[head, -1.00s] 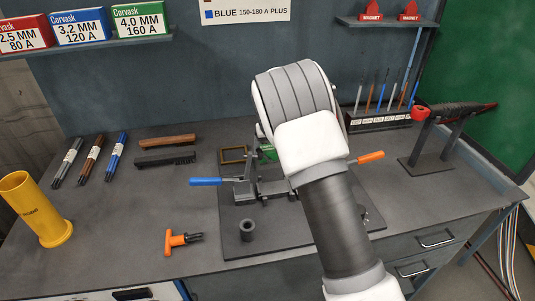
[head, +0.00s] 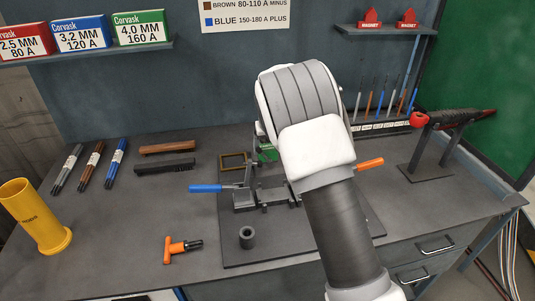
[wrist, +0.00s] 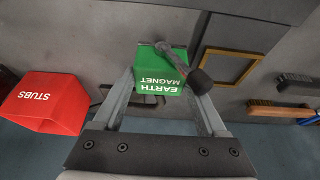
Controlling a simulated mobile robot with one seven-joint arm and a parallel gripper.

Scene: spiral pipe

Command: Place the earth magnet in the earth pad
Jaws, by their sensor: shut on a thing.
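The green earth magnet (wrist: 160,72), a block with white lettering, sits between the fingers of my gripper (wrist: 165,85) in the wrist view. My gripper is shut on it. A dark rod with a round black end (wrist: 199,82) lies across the magnet's right side. In the head view a bit of the green magnet (head: 267,153) shows left of my arm, which hides most of the gripper. A square brass-coloured frame, which looks like the earth pad (head: 234,159), lies on the bench left of the magnet. It also shows in the wrist view (wrist: 230,69), to the right of the magnet and apart from it.
A clamp fixture with a blue handle (head: 206,188) and an orange handle (head: 369,163) stands on a dark plate below the magnet. Brushes (head: 165,167) lie left of the frame. A red stubs bin (wrist: 45,101) is at the wrist view's left. The front-left bench has free room.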

